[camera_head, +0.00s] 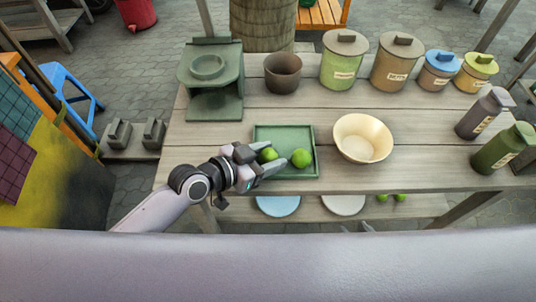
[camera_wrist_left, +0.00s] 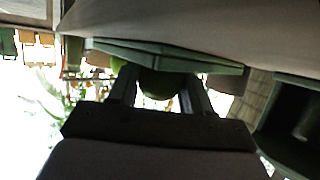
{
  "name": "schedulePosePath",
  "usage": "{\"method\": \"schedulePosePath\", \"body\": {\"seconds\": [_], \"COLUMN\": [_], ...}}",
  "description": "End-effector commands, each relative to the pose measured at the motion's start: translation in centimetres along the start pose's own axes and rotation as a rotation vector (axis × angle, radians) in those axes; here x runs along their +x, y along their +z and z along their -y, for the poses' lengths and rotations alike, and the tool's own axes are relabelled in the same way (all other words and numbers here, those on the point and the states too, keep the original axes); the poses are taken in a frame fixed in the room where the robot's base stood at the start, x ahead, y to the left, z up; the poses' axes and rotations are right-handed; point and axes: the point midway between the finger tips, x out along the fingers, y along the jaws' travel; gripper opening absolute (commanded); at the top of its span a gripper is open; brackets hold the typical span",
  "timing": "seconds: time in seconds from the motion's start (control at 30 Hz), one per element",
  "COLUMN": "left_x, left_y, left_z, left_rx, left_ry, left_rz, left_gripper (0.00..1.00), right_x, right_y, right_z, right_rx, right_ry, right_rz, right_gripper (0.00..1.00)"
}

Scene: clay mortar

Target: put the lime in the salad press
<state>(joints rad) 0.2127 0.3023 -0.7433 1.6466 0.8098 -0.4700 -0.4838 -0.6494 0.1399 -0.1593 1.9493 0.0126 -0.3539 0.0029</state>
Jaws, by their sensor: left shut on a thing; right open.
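The green tray (camera_head: 285,130) lies on the wooden table with two limes at it. My left gripper (camera_head: 268,163) comes in from the left and is shut on the left lime (camera_head: 268,154). In the left wrist view this lime (camera_wrist_left: 158,86) sits between the two fingers, close to the tray (camera_wrist_left: 165,58). The other lime (camera_head: 301,158) lies in the tray to the right. The green stand with a round cup, seemingly the salad press (camera_head: 210,85), stands at the table's back left, empty as far as I see. Two small grey tips of my right gripper (camera_head: 357,227) show low, apart.
A cream bowl (camera_head: 363,138) stands right of the tray, and a brown pot (camera_head: 282,73) behind it. Several lidded canisters (camera_head: 396,62) line the back right. Bottles (camera_head: 503,147) stand at the right. Table between tray and press is clear.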

Motion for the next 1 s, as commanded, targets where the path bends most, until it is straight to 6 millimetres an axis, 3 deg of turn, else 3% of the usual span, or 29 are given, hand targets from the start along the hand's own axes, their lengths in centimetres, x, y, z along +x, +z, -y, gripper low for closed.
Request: {"method": "schedulePosePath", "body": {"seconds": [0.07, 0.1, 0.17, 0.5, 1.0], "left_x": [0.2, 0.1, 0.1, 0.1, -6.0], "left_y": [0.4, 0.3, 0.2, 0.2, -0.2], "left_z": [0.0, 0.0, 0.0, 0.0, -0.3], "left_rx": [0.001, 0.001, 0.001, -0.003, 0.002], "left_ry": [0.0, 0.0, 0.0, 0.0, 0.0], "left_rz": [0.0, 0.0, 0.0, 0.0, 0.002], "left_gripper": [0.19, 0.59, 0.75, 0.75, 0.75], "right_x": [0.3, 0.2, 0.1, 0.1, 0.1], "right_y": [0.3, 0.2, 0.2, 0.1, 0.1], "right_z": [0.0, 0.0, 0.0, 0.0, 0.0], "right_rx": [0.0, 0.0, 0.0, 0.0, 0.0], "right_ry": [0.0, 0.0, 0.0, 0.0, 0.0], "right_rz": [0.0, 0.0, 0.0, 0.0, 0.0], "right_gripper": [0.43, 0.43, 0.43, 0.43, 0.43]}}
